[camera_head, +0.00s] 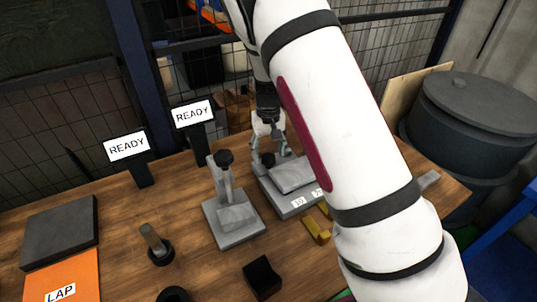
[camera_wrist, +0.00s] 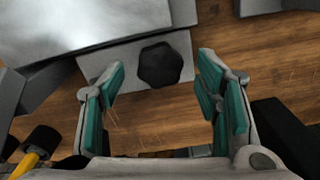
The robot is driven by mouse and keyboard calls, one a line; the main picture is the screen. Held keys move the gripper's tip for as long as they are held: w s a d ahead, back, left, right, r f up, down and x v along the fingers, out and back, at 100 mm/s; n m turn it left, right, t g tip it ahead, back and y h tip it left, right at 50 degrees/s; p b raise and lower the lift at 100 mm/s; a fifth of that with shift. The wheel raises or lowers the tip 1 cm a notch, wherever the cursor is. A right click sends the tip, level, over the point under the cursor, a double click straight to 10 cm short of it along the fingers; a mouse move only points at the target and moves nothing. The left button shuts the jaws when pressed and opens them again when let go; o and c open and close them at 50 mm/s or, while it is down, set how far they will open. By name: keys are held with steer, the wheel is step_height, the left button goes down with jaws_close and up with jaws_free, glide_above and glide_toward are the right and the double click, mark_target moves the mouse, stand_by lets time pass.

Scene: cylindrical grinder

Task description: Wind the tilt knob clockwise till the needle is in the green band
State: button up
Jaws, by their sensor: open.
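A black lobed knob (camera_wrist: 160,65) sits on a grey metal block in the wrist view, between the tips of my gripper's fingers. My gripper (camera_wrist: 161,82) is open, with teal pads apart on both sides of the knob; I see no clear contact. In the head view my gripper (camera_head: 270,130) points down at the back of a grey tilting-plate fixture (camera_head: 292,207) with two small white number labels, and a dark knob (camera_head: 268,160) shows just below it. I cannot make out a needle or green band; my arm hides part of the bench.
A second grey fixture (camera_head: 233,232) with a black-topped post stands to the left. Two READY signs (camera_head: 126,146) stand behind. A yellow bracket (camera_head: 316,231), a black block (camera_head: 262,278) and a LAP-labelled orange mat (camera_head: 62,277) lie on the wooden bench.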

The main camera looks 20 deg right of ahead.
steer(key=shift+f, duration=0.8)
steer(key=shift+c, duration=0.6)
steer(key=c, duration=1.1)
steer(key=shift+o, duration=0.3)
steer(key=shift+m, duration=2.4)
steer(key=o, duration=1.2)
steer(key=shift+c, duration=0.2)
steer(key=shift+r, duration=0.1)
